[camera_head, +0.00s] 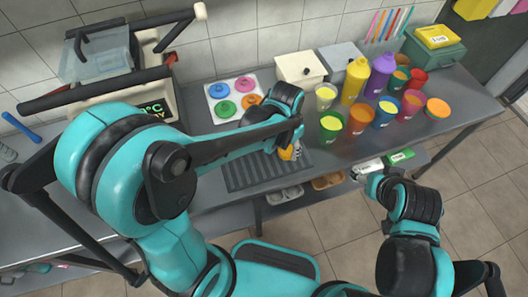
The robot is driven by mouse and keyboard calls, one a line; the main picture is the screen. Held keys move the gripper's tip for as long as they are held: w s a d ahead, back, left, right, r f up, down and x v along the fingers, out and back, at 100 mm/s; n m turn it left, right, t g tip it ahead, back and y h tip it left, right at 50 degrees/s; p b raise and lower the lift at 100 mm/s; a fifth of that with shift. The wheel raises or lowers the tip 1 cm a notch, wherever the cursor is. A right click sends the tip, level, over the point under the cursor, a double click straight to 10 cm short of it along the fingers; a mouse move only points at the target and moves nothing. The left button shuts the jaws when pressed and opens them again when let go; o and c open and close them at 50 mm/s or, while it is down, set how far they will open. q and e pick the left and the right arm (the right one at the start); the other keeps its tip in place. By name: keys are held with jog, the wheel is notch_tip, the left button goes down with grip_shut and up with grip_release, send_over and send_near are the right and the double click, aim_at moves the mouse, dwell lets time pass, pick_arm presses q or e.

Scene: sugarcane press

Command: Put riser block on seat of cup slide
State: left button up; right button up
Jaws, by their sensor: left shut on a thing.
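My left gripper (290,140) points down over the counter beside a dark ribbed tray (245,172). It is shut on a small orange-yellow piece (287,153), mostly hidden by the gripper and forearm; I cannot tell for sure that this is the riser block. The cup slide and its seat cannot be made out for sure; my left arm covers that part of the counter. My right gripper (374,184) is at the counter's front edge, near a white item (368,168), its fingers too small to read.
Several filled cups, including a green one (331,124), stand right of my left gripper with yellow (354,82) and purple (380,75) bottles. A panel of coloured rings (236,95) and a cream box (300,69) stand behind. The press machine (125,80) is at left.

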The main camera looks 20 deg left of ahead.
pick_arm(q)
jog(key=a+f+b, duration=0.1)
jog(key=a, duration=0.1)
jog(key=w+a+f, duration=0.1)
jog(key=a+f, duration=0.1)
jog(key=a, duration=0.1)
jog(key=w+a+f+b, duration=0.1)
jog(key=a+f, duration=0.1)
jog(key=a, duration=0.1)
jog(key=shift+a+f+b, duration=0.2)
jog(key=shift+b, duration=0.1)
jog(key=shift+f+b, duration=0.9)
jog(key=shift+f, duration=1)
jog(key=shift+s, duration=0.1)
jog(key=shift+f, duration=0.15)
jog(key=o, duration=1.2)
jog(key=shift+c, duration=0.2)
